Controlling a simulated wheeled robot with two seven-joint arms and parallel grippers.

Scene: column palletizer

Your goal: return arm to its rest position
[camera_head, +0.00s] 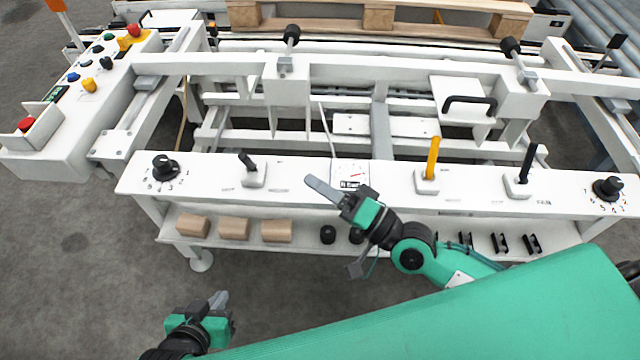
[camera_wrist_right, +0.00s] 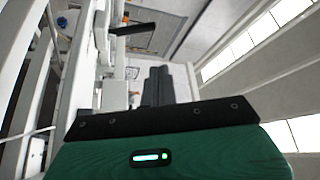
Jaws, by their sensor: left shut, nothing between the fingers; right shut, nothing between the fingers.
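My right gripper (camera_head: 322,188) is shut and empty. In the head view it is in front of the white control panel (camera_head: 300,178), with its fingertips beside the gauge (camera_head: 352,172); I cannot tell whether they touch the panel. In the right wrist view its dark fingers (camera_wrist_right: 158,88) are together with nothing between them. My left gripper (camera_head: 217,300) is shut and empty, low at the bottom left over the grey floor, clear of the machine.
The panel carries a left knob (camera_head: 165,167), black lever (camera_head: 250,163), yellow lever (camera_head: 432,160), right black lever (camera_head: 526,165) and right knob (camera_head: 607,188). Brown blocks (camera_head: 234,229) lie on the shelf below. A button console (camera_head: 85,85) stands at left. Floor (camera_head: 70,270) at lower left is free.

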